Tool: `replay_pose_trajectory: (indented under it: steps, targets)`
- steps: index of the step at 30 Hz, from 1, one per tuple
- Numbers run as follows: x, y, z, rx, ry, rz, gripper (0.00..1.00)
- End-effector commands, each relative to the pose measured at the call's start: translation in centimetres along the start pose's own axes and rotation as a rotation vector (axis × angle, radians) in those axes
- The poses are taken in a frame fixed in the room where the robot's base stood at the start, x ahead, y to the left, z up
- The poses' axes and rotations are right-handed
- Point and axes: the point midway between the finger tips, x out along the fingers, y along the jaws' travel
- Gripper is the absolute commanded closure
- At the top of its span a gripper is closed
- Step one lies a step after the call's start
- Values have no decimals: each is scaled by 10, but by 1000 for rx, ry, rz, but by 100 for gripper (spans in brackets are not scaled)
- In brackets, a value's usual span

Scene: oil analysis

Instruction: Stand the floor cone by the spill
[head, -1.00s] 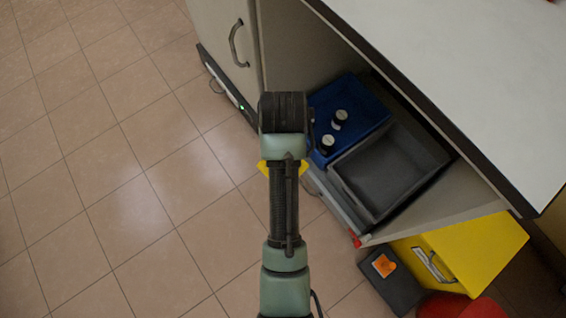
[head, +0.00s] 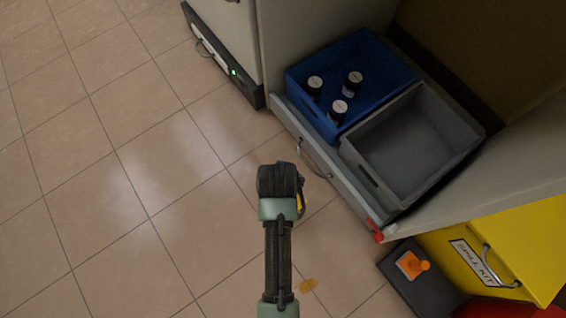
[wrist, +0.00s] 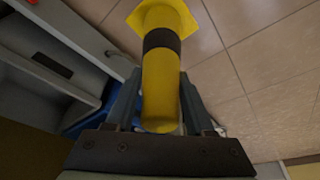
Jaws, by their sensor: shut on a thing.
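The floor cone (wrist: 161,85) is yellow with a black band and a square yellow base. In the wrist view my gripper (wrist: 158,100) is shut on it, one finger on each side, with the base pointing away from the wrist. In the head view my arm hides most of the cone; only a small yellow part (head: 300,206) shows at its right side. The spill (head: 306,286) is a small amber patch on the tiles, just right of my forearm and below the cone in the picture. The gap between cone base and floor cannot be judged.
An open low drawer (head: 335,185) holds a blue crate (head: 395,70) with 3 dark bottles and a grey bin (head: 425,125). Floor at left is clear.

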Motion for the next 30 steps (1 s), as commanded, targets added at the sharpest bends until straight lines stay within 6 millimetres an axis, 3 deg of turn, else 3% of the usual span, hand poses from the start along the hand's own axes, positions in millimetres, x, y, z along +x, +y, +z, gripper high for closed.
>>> replay_pose_trajectory:
  steps: [1,8,16,23,30]
  targets:
    - [10,0,6,4,1,1,100]
    - [27,0,15,10,2,2,100]
    - [70,0,28,9,2,2,100]
    - [83,0,32,8,2,2,100]
    - [111,0,40,9,3,2,100]
